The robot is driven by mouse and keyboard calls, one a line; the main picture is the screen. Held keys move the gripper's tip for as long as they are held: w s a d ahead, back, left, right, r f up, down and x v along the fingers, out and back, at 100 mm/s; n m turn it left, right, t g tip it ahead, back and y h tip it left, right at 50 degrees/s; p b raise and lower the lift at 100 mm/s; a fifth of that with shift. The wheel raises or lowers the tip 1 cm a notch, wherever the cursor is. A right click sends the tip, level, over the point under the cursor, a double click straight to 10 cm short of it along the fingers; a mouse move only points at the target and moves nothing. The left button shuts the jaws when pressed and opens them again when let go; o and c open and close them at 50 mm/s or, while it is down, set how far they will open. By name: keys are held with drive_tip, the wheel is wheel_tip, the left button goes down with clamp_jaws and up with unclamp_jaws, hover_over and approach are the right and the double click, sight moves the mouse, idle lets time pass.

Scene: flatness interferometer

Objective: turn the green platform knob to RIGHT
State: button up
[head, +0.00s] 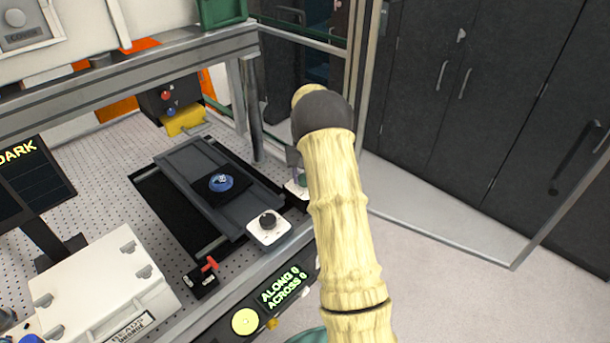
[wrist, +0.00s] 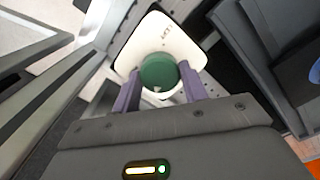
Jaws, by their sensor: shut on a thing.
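The green platform knob (wrist: 158,72) sits on a white square plate (wrist: 150,35) in the wrist view. A small pale pointer mark shows on its lower edge; the lettering on the plate is too small to read surely. My gripper (wrist: 159,84) has one purple-grey finger on each side of the knob and is shut on it. In the head view the knob's plate (head: 292,189) is mostly hidden behind my arm. The platform (head: 205,185) is a dark grey slab with a blue round piece (head: 221,182) on it.
A black knob on a white plate (head: 266,225) stands at the platform's near corner. A display (head: 283,288) reads ALONG 0, ACROSS 0. A red-handled lever (head: 205,275) and a white case (head: 100,290) are nearer left. A frame post (head: 250,110) stands behind the platform.

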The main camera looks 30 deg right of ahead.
drive_tip(key=m, duration=0.5)
drive_tip(key=shift+r+m, duration=0.15)
drive_tip(key=shift+m, duration=0.15)
drive_tip(key=m+p, duration=0.1)
drive_tip(key=m, duration=0.4)
drive_tip(key=shift+m, duration=0.3)
drive_tip(key=o, duration=1)
wheel_tip(320, 180, up, 17)
drive_tip(key=b, duration=0.2)
drive_tip(key=shift+r+b, duration=0.15)
drive_tip(key=shift+b, duration=0.15)
